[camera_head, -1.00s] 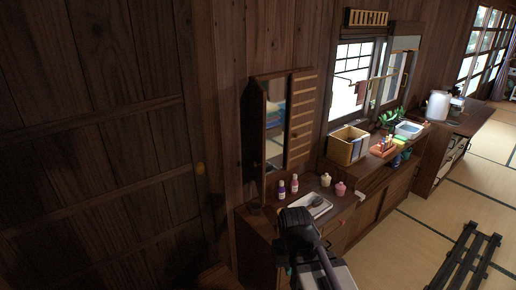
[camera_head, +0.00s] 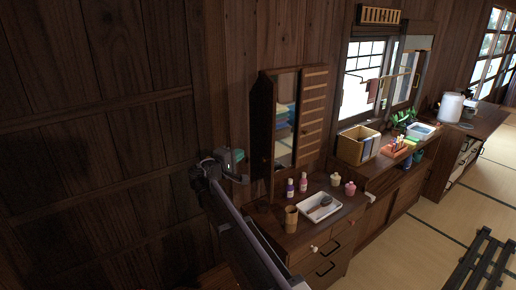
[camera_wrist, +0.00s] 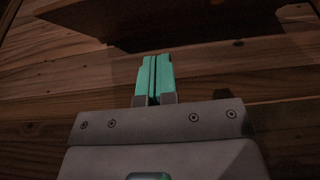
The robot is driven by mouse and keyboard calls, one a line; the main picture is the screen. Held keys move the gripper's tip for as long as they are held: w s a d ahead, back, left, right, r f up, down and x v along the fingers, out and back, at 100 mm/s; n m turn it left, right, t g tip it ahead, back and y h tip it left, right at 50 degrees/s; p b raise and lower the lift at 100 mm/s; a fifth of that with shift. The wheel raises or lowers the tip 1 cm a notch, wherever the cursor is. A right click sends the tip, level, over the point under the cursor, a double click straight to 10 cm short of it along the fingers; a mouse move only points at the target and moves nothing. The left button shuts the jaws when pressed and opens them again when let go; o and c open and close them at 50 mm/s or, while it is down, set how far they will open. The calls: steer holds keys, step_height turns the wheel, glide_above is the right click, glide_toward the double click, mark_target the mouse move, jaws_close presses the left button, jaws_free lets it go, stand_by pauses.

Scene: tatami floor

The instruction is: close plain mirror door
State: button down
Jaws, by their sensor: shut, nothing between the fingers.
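The wall cabinet (camera_head: 316,112) hangs above the dresser in the head view, with a slatted right front. On its left is a tall pane-like area (camera_head: 285,108) showing stacked blue and green shapes; I cannot tell whether this is mirror reflection or the cabinet's inside. A dark wooden panel (camera_head: 262,125) stands at its left side, either the cabinet's side or a door swung out. My gripper (camera_head: 238,160) is just left of this panel, near the wall, with no clear contact. In the wrist view its teal fingers (camera_wrist: 154,78) are together and empty, facing wooden planks.
Below, the dresser holds a wooden cup (camera_head: 291,219), two small bottles (camera_head: 297,186), a white tray (camera_head: 319,206) and two small jars (camera_head: 343,184). A box (camera_head: 358,145) stands farther right. A dark slatted bench (camera_head: 477,262) lies on the tatami. The left wall is bare.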

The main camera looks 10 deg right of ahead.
mark_target(271, 141)
steer(key=x, duration=0.4)
steer(key=s+d+x, duration=0.1)
steer(key=x, duration=0.6)
steer(key=shift+d+f, duration=0.1)
steer(key=shift+d, duration=1)
steer(key=shift+s+d, duration=0.1)
